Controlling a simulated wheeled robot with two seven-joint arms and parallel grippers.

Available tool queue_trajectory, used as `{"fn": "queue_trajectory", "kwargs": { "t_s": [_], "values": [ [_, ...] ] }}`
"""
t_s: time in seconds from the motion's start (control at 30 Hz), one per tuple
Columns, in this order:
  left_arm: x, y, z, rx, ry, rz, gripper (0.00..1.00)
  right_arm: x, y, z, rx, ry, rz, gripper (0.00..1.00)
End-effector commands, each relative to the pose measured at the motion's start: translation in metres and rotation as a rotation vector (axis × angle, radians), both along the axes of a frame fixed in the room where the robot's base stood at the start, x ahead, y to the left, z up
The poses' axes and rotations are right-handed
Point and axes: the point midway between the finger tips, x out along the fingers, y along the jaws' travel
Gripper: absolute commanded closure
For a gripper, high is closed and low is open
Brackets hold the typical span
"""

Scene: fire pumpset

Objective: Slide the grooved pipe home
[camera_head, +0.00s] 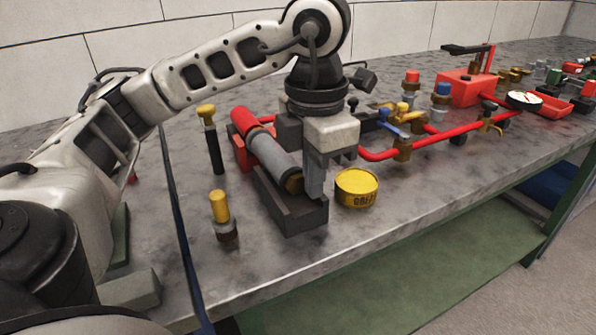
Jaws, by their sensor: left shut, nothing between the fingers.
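The grooved pipe (273,154) is a grey cylinder lying in a dark cradle block (297,213). Its far end meets a red pipe piece (244,121) on a red stand, and a brownish ring shows at its near end. Whether the pipe and the red piece touch or leave a gap is unclear. My left gripper (314,187) points down at the near end of the pipe, with its fingers shut and nothing between them. The fingers hide part of the pipe's near end and cradle. My right gripper is not in view.
A yellow grease tin (357,188) stands just right of my left gripper. Yellow-topped tools (210,139) and (222,219) stand upright on the left. Red piping with valves (432,138) and a red pump box (465,88) fill the right. The bench front is clear.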

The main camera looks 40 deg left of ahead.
Motion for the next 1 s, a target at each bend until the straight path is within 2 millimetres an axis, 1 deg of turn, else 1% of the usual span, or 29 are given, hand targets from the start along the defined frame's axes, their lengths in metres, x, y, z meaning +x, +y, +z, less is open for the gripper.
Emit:
{"fn": "queue_trajectory", "kwargs": {
  "t_s": [0.03, 0.17, 0.8, 1.0],
  "values": [
    [-0.005, 0.004, -0.006, 0.004, 0.022, 0.008, 1.0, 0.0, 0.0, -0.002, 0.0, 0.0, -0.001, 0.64],
    [-0.006, 0.003, -0.001, 0.002, 0.025, 0.004, 1.0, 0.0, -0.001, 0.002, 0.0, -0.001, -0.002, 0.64],
    [-0.002, 0.0, 0.056, 0.002, 0.018, 0.002, 1.0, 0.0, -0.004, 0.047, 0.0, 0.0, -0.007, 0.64],
    [0.0, -0.004, 0.069, 0.0, 0.016, -0.006, 1.0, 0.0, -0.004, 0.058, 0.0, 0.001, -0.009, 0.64]
  ]
}}
